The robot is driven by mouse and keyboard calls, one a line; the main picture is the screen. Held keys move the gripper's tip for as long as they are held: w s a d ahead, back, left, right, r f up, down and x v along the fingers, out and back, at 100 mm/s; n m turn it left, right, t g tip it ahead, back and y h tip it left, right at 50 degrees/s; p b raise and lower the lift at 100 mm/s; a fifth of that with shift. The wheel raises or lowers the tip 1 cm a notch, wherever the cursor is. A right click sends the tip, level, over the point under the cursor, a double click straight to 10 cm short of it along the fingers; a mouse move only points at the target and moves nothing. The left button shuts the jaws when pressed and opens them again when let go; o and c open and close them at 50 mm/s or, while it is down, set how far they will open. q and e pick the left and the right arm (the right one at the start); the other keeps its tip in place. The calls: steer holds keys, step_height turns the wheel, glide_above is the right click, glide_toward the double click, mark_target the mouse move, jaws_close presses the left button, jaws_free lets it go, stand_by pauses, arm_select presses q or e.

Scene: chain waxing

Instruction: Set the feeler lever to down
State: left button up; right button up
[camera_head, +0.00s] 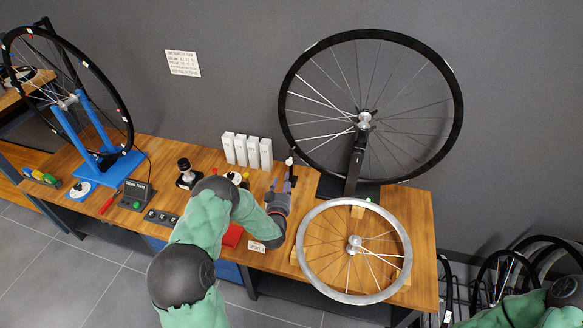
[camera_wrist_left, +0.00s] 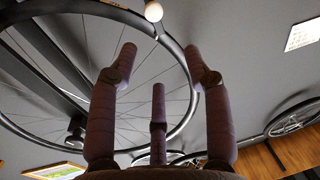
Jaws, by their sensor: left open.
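The feeler lever appears to be the small white-knobbed stick (camera_head: 290,161) standing at the back of the bench, just left of the large wheel. A white ball knob (camera_wrist_left: 153,12) on a thin stalk shows at the top of the left wrist view, beyond the fingertips. My left gripper (camera_head: 282,186) is at the bench just in front of the stick. In the left wrist view its fingers (camera_wrist_left: 159,55) are spread, with nothing between them, and apart from the knob. The lever's lower part is partly hidden in the head view. My right gripper is outside the frames.
The large black-rimmed wheel (camera_head: 451,74) stands upright on a dark post right of the stick. A bare silver rim (camera_head: 305,225) lies at the bench's right front. A blue stand (camera_head: 92,110) holds another wheel at far left.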

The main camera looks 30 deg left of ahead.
mark_target(289, 163)
arm_select(q)
steer(key=b+x, duration=0.1)
steer(key=x, duration=0.2)
steer(key=f+b+x, duration=0.1)
steer(key=b+x, duration=0.1)
steer(key=x, duration=0.2)
steer(key=f+b+x, duration=0.1)
steer(key=x, duration=0.2)
steer(key=shift+w+d+b, duration=0.1)
steer(key=shift+w+b, duration=0.3)
steer(key=shift+w+a+r, duration=0.15)
steer(key=shift+w+a, duration=0.05)
steer(key=shift+w, duration=0.25)
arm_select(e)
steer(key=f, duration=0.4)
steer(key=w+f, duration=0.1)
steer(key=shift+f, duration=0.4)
arm_select(q)
jaws_close()
